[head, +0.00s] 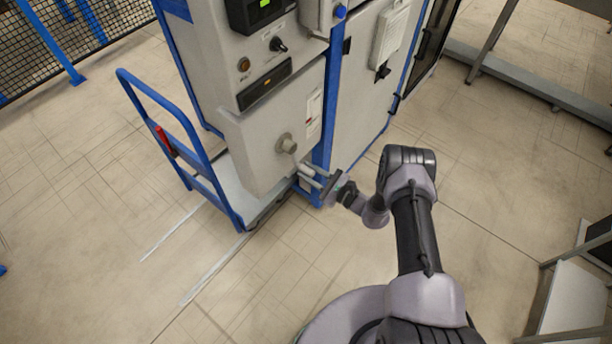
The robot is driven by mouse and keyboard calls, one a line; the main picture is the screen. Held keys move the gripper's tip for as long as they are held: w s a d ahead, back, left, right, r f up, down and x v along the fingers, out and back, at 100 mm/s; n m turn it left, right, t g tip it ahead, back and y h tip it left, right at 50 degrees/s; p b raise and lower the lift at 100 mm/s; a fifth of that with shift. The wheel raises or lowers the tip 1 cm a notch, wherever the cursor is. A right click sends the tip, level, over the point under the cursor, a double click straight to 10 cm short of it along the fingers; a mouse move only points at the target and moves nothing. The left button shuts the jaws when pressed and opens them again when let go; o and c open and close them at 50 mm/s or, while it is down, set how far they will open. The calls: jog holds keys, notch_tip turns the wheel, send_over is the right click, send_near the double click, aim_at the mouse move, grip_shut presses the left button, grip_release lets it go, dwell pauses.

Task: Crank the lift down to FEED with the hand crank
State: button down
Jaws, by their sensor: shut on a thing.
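The hand crank sits on the front of a grey gearbox housing (262,150), below the control panel. Its round hub (286,144) sticks out of the housing, and its arm runs down and to the right from the hub. My gripper (312,176) is at the outer end of the crank, shut on the handle. The handle is partly hidden between the fingers. My arm reaches in from the lower right. No FEED mark can be read from here.
A blue-framed cart (165,126) with a red grip stands left of the housing. The panel above has a green-lit display (264,4), a black knob (278,44) and an amber button. A grey cabinet (360,90) adjoins on the right. The floor in front is clear.

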jog(key=w+d+r+n, duration=0.5)
jog(key=r+n, duration=0.4)
jog(key=n, duration=0.5)
jog(key=shift+w+d+r+b, duration=0.15)
jog(key=shift+w+r+b, duration=0.3)
jog(key=shift+w, duration=0.45)
jog(key=c, duration=1.1)
grip_release()
jog(key=shift+s, duration=0.1)
jog(key=shift+c, duration=0.2)
